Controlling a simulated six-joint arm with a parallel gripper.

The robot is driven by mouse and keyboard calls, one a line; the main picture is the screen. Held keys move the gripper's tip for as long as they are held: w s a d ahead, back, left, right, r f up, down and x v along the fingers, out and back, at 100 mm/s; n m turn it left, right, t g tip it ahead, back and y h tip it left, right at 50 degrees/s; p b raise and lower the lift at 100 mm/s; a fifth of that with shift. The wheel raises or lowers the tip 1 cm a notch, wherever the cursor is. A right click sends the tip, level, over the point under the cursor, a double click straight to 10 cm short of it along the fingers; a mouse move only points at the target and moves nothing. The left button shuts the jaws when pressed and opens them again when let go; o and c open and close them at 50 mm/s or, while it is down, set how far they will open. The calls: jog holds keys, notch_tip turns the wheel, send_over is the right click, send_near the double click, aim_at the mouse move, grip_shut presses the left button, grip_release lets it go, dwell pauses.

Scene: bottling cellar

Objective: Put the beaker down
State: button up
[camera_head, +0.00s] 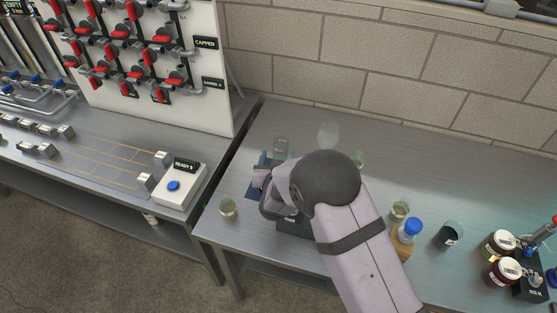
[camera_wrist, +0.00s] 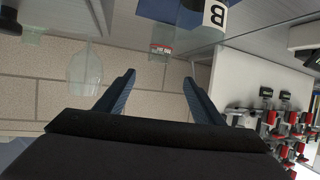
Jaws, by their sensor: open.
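A clear glass beaker (camera_head: 281,146) stands upright at the back left of the table, just beyond my gripper (camera_head: 262,172). A blue pad (camera_head: 254,190) lies by the gripper. In the wrist view, which is upside down, a clear vessel that looks like this beaker (camera_wrist: 161,46) with a red-and-white mark shows ahead, between the lines of my fingers (camera_wrist: 159,78). The fingers are spread with nothing between their tips. A blue surface (camera_wrist: 172,12) and a "B" label (camera_wrist: 215,14) show beside the vessel. My arm hides part of the table.
A stemmed glass (camera_head: 328,135) stands right of the beaker, also in the wrist view (camera_wrist: 85,66). A small glass (camera_head: 228,208) is near the front left. A blue-capped bottle (camera_head: 411,230), dark cup (camera_head: 451,235) and jars (camera_head: 498,243) are right. The back wall is close.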

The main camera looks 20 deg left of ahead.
jog(key=shift+s+d+r, duration=0.1)
jog(key=shift+s+r, duration=0.05)
jog(key=shift+s, duration=0.1)
jog(key=shift+d, duration=0.1)
